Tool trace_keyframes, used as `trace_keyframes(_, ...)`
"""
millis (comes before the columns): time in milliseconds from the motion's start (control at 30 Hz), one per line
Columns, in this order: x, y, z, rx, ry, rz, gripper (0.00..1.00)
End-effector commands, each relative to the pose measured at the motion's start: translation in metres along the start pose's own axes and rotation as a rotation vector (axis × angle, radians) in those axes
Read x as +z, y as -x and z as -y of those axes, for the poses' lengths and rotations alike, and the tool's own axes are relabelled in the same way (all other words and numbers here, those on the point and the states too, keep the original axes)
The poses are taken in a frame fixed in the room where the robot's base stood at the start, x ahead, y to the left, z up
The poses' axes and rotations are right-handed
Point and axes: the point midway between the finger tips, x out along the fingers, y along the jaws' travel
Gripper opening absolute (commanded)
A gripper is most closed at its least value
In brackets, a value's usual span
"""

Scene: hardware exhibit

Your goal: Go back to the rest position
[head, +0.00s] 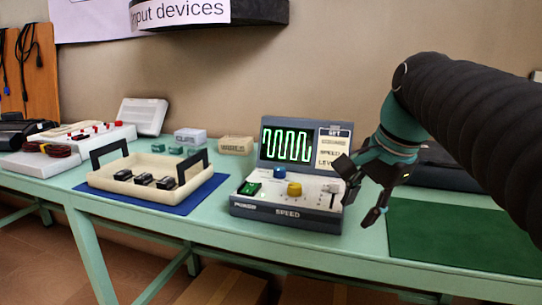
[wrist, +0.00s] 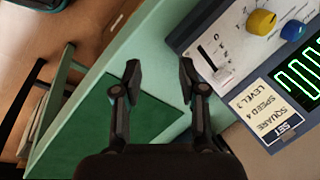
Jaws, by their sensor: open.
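My gripper (head: 360,195) is at the right end of the speed device (head: 285,212), near its slider, in the head view. In the wrist view my gripper (wrist: 160,75) has its two dark fingers apart with nothing between them. The right finger in that view is close to the slider (wrist: 213,60) on the device's panel; I cannot tell whether they touch. My dark sleeved arm reaches in from the right.
A green mat (head: 450,236) lies bare on the table (head: 225,220) right of the device. A cream tray (head: 118,185) with black handles and several dark pieces sits on a blue mat (head: 205,196) to the left. Other devices stand farther left.

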Motion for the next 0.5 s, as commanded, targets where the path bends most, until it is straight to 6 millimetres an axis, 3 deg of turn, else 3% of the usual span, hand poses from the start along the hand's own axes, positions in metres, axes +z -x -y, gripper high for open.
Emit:
trace_keyframes(300,0.044,-0.069,-0.094,0.011,0.58,-0.149,0.42)
trace_keyframes(500,0.062,-0.112,-0.144,0.04,0.897,-0.222,0.42)
